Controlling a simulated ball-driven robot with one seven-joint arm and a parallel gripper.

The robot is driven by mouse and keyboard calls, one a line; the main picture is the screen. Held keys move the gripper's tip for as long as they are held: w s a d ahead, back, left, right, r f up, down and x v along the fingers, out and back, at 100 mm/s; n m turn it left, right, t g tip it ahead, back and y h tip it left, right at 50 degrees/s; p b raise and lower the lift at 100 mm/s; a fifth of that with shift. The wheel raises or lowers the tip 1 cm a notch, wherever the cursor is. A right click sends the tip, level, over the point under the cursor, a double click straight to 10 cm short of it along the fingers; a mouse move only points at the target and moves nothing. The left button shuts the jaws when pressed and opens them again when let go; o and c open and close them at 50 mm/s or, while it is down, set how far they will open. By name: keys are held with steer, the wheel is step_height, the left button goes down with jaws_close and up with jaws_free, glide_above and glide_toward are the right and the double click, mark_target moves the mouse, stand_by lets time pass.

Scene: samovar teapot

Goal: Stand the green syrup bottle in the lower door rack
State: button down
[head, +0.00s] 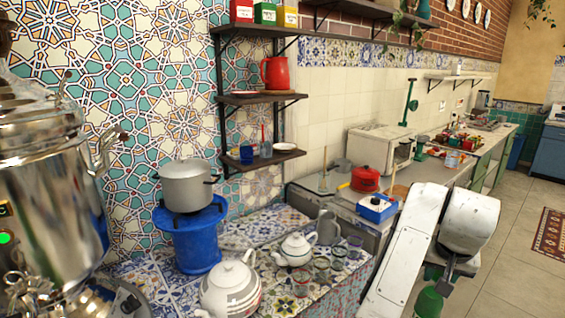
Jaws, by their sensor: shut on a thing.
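My gripper (439,287) is at the lower right of the head view, at the end of my white arm. It is shut on the green syrup bottle (429,304), which hangs below it, roughly upright. The bottle's lower part is cut off by the bottom edge of the picture. The fingers are small and partly hidden, so the exact hold on the bottle is hard to see. No door rack shows in this view.
A tiled counter with a white teapot (230,290), a second teapot (295,249) and several glasses stands left of my arm. A large samovar (45,190) fills the left edge. A long worktop runs back on the right. The floor (510,260) right of my arm is clear.

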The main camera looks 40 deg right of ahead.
steer(key=w+a+f+n+t+y, duration=0.1)
steer(key=w+a+f+n, duration=0.3)
steer(key=w+a+f, duration=0.3)
steer(key=w+a+f+n+t+y, duration=0.1)
steer(key=w+a+f+n, duration=0.25)
steer(key=w+a, duration=0.4)
steer(key=s+a+f+n+y, duration=0.1)
steer(key=s+a+f+n, duration=0.1)
steer(key=a+f, duration=0.6)
steer(key=s+a+f+n+y, duration=0.1)
steer(key=s+a+f, duration=0.3)
steer(key=a+f, duration=0.4)
steer(key=a+n, duration=0.1)
steer(key=a, duration=0.5)
steer(key=shift+n, duration=0.35)
steer(key=shift+d+f, duration=0.1)
steer(key=shift+d, duration=0.05)
